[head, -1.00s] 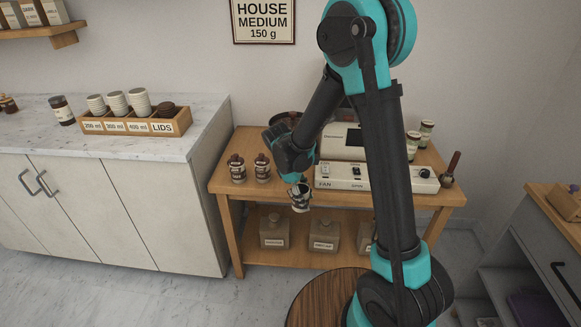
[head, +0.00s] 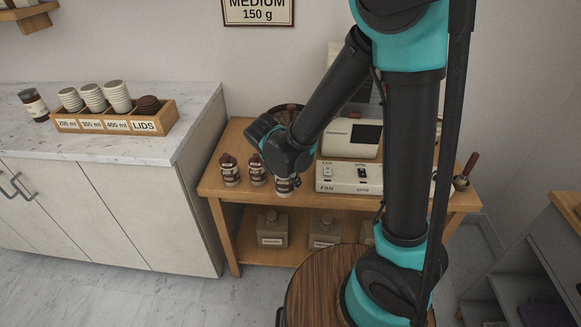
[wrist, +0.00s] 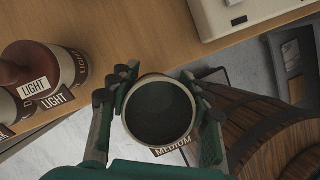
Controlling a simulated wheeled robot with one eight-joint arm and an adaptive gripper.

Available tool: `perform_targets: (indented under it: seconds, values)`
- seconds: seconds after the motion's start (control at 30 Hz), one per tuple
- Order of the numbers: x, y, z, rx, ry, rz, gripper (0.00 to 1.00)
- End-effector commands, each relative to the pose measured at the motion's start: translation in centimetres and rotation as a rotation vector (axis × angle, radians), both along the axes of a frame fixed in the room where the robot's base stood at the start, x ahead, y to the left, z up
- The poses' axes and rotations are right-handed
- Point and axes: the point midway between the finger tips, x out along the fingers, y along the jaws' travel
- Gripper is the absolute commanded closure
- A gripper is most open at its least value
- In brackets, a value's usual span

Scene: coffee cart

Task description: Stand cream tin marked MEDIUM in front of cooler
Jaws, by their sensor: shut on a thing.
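The cream tin (wrist: 160,148) is open-topped with a dark inside, and its label reads MEDIUM. My gripper (wrist: 158,90) is shut on it, one finger on each side. In the head view the tin (head: 284,187) hangs upright or nearly so below my wrist, by the table's front edge; the wrist hides its upper part. The cooler, a dark round pan (head: 289,111), stands at the back of the wooden table, partly hidden by my arm. A white panel (head: 345,178) marked FAN and SPIN stands right of the tin.
Two brown-topped tins (head: 230,172) (head: 257,171) stand left of my gripper; the wrist view shows a LIGHT label (wrist: 33,88). Several jars (head: 272,229) sit on the lower shelf. A brown-handled tool (head: 466,170) is at the table's right. A marble counter (head: 190,100) borders the left.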

Motion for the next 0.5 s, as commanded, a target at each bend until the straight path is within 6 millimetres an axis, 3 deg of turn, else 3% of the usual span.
perform_targets:
  seconds: [0.23,0.5]
  values:
    - [6.0,-0.3,0.0,0.0,-0.001,-0.005,0.92]
    - [8.7,-0.3,0.0,0.0,0.0,-0.001,0.92]
